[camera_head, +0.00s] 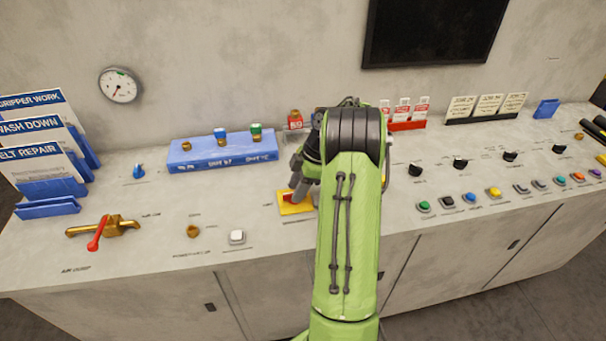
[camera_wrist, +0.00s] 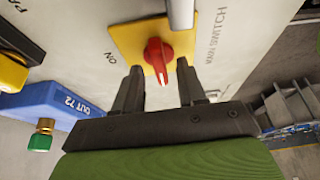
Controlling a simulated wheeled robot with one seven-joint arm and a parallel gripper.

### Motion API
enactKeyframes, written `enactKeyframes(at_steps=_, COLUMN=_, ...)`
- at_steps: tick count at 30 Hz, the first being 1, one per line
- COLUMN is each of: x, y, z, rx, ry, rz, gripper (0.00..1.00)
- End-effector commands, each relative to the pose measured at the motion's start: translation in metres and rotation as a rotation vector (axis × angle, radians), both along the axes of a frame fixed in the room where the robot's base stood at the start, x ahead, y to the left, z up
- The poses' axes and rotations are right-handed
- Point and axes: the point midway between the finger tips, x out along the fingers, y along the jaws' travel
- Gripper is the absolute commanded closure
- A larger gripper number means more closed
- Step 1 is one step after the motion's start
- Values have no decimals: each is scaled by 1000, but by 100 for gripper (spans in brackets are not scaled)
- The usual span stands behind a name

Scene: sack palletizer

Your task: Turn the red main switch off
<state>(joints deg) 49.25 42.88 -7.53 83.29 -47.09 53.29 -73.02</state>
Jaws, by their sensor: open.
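The red main switch (camera_wrist: 157,55) is a rotary knob on a yellow plate (camera_wrist: 126,38), with "ON" and "MAIN SWITCH" lettered on the panel beside the plate. In the wrist view the knob shows just beyond my gripper (camera_wrist: 160,70), roughly between its two dark fingertips. The fingers are open, with a gap to either side of the knob; I see no clear contact.
A red-handled valve (camera_head: 97,235) and a white button (camera_head: 237,237) lie left. Coloured push buttons (camera_head: 471,199) and black knobs (camera_head: 461,163) fill the right.

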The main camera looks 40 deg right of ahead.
Motion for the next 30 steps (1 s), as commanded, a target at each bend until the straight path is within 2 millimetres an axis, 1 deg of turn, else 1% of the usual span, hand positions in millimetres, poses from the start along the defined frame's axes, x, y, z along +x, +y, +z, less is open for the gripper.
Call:
enactKeyframes(at_steps=9, x=-18, y=-29, z=85, rx=-4, ry=-5, rz=-4, gripper=60)
enactKeyframes(at_steps=12, x=-24, y=-37, z=110, rx=-3, ry=-3, rz=-3, gripper=60)
enactKeyframes(at_steps=15, x=-28, y=-44, z=128, rx=-3, ry=-3, rz=-4, gripper=60)
enactKeyframes(at_steps=18, x=-31, y=-47, z=139, rx=-2, ry=-2, rz=-1, gripper=60)
enactKeyframes(at_steps=20, x=-32, y=-48, z=141, rx=-2, ry=-1, rz=-1, gripper=60)
enactKeyframes(at_steps=30, x=-32, y=-48, z=139, rx=-1, ry=0, rz=0, gripper=60)
